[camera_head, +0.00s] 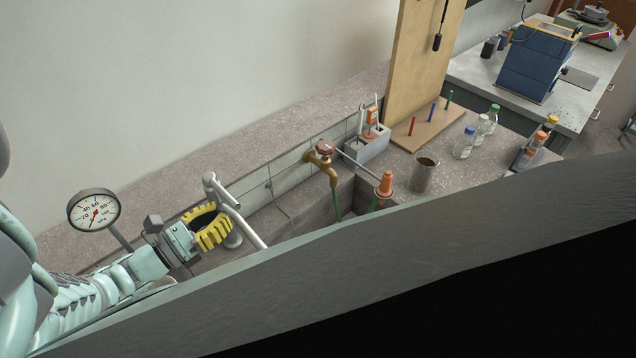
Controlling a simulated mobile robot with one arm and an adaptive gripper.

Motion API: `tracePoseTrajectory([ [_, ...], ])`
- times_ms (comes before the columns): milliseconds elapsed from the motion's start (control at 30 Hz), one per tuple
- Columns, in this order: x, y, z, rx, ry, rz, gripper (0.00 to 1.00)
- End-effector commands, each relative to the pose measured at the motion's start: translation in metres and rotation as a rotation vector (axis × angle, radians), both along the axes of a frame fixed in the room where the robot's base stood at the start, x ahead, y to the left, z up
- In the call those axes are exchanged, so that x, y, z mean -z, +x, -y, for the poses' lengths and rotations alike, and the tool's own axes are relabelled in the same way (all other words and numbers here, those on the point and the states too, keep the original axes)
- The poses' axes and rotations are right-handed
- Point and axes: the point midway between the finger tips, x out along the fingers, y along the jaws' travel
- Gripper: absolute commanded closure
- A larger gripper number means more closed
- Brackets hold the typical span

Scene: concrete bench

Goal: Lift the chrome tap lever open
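The chrome tap (247,228) stands at the left end of the sink, with its long spout slanting down to the right. Its lever (222,191) is the short bar at the top, running from a rounded end at upper left down toward the spout. My gripper (222,214) has yellow ribbed fingers, spread with a dark gap between them. The fingertips are right beside the tap's upright, just below the lever. I cannot tell whether they touch it. The near finger hides part of the tap's body.
A brass tap (328,160) with a red handle stands further along the tiled sink wall. A pressure gauge (95,211) rises behind my wrist. An orange-topped fitting (385,184), a metal can (424,175) and several bottles (481,128) stand to the right. A dark foreground surface hides the front.

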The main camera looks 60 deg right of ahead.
Motion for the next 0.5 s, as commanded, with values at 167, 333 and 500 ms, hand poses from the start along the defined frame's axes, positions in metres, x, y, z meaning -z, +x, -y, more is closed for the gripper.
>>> tracePoseTrajectory([
  [167,-0.0001,-0.0047,0.0143,0.003,0.001,-0.002,1.00],
  [333,-0.0001,-0.0046,0.0163,0.002,0.001,-0.002,1.00],
  [500,-0.0002,-0.0044,0.0160,0.002,0.001,-0.002,1.00],
])
